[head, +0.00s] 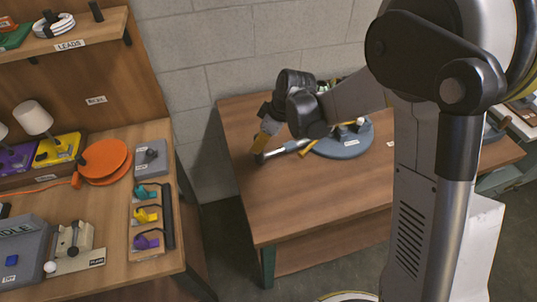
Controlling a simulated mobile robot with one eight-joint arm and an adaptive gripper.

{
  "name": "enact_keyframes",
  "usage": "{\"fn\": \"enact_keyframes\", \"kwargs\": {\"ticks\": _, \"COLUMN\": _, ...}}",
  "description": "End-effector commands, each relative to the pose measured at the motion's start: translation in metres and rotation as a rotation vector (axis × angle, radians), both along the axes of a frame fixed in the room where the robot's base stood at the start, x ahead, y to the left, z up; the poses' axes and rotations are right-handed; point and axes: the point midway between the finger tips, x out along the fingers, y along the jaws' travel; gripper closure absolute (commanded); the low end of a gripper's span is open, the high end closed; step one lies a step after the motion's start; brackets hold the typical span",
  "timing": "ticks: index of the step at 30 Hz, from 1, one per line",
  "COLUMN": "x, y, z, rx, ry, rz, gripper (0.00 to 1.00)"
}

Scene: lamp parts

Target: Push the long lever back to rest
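A round grey base (345,146) lies on the wooden table in the middle. A yellow bar (306,149) is at its left side, and a thin silver rod with a dark end (274,153) sticks out to the left over the table. This rod looks like the long lever, but I cannot be sure. My gripper (262,142) points down at the left of the base, close above the rod's dark end. Whether it touches the rod, and whether its fingers are open, cannot be made out. My arm hides part of the base's back.
A left bench holds a beige block with a small lever (75,238), an orange disc (105,161), a rack of coloured pieces (147,214) and a grey switch box (151,158). The front of the middle table (310,205) is clear. A block wall stands behind.

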Motion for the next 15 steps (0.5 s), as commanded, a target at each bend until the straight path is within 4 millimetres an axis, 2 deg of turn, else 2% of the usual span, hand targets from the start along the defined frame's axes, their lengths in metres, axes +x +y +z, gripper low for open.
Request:
{"fn": "enact_keyframes", "kwargs": {"ticks": 6, "x": 0.022, "y": 0.01, "z": 0.0, "rx": 0.001, "ry": 0.001, "rz": -0.003, "gripper": 1.0}}
{"fn": "enact_keyframes", "kwargs": {"ticks": 15, "x": 0.03, "y": 0.013, "z": 0.0, "rx": 0.001, "ry": 0.001, "rz": -0.001, "gripper": 1.0}}
